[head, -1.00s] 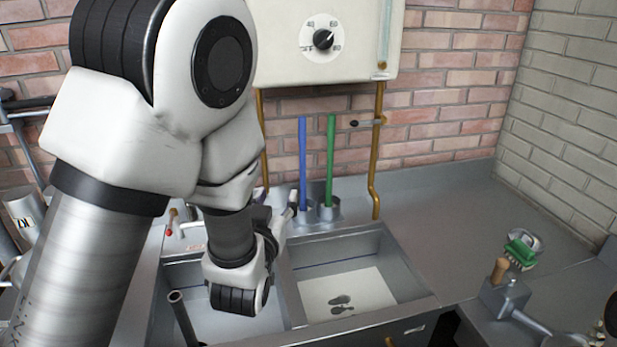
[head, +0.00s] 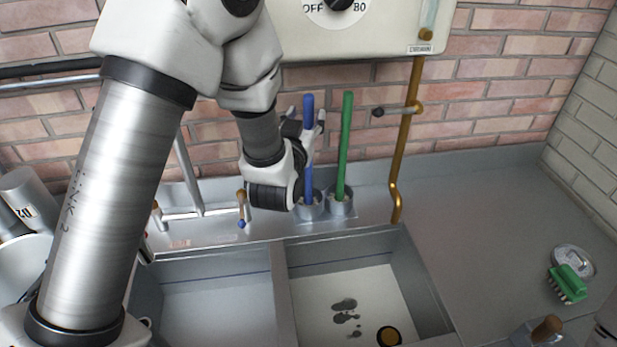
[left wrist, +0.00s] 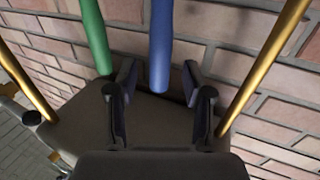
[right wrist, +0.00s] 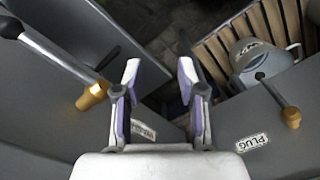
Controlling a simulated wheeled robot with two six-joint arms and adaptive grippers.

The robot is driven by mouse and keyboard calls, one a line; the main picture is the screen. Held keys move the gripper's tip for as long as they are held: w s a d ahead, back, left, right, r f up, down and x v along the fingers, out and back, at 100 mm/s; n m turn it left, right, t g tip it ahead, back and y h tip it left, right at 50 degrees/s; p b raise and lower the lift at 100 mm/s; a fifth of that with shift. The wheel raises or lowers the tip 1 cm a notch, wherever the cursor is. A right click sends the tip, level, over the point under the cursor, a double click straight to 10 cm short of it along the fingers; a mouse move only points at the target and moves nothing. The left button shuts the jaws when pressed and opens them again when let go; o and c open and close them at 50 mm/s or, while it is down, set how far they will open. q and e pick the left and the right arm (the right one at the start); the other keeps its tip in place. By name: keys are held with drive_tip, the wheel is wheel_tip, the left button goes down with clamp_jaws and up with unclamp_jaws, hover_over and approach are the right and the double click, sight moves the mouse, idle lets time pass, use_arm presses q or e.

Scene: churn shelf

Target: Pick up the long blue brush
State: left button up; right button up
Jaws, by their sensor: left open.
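The long blue brush (head: 308,145) stands upright in a grey holder (head: 309,209) at the back of the sink counter. Its handle also shows in the left wrist view (left wrist: 161,45). There it comes down between the spread fingers of my left gripper (left wrist: 160,95). My left gripper (head: 308,128) is open around the blue handle; I cannot tell if a finger touches it. The brush's lower end is hidden in the holder. My right gripper (right wrist: 158,90) is open and empty in the right wrist view, well away from the brush.
A long green brush (head: 345,145) stands close to the right of the blue one. A brass pipe (head: 404,140) runs beyond it, and a tap (head: 242,205) is to the left. A double sink (head: 280,300) lies in front. The counter at right (head: 470,210) is mostly clear.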

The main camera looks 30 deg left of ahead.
sight(308, 115)
use_arm(q)
drive_tip(key=x, duration=0.3)
drive_tip(key=shift+w+a+f, duration=0.2)
drive_tip(key=shift+w+f, duration=0.15)
drive_tip(key=shift+w, duration=0.1)
drive_tip(key=shift+s+d, duration=0.2)
drive_tip(key=shift+s+r, duration=0.2)
drive_tip(key=c, duration=0.4)
clamp_jaws()
use_arm(e)
drive_tip(key=shift+w+r, duration=0.35)
drive_tip(key=shift+r, duration=0.1)
use_arm(q)
drive_tip(key=shift+w, duration=0.1)
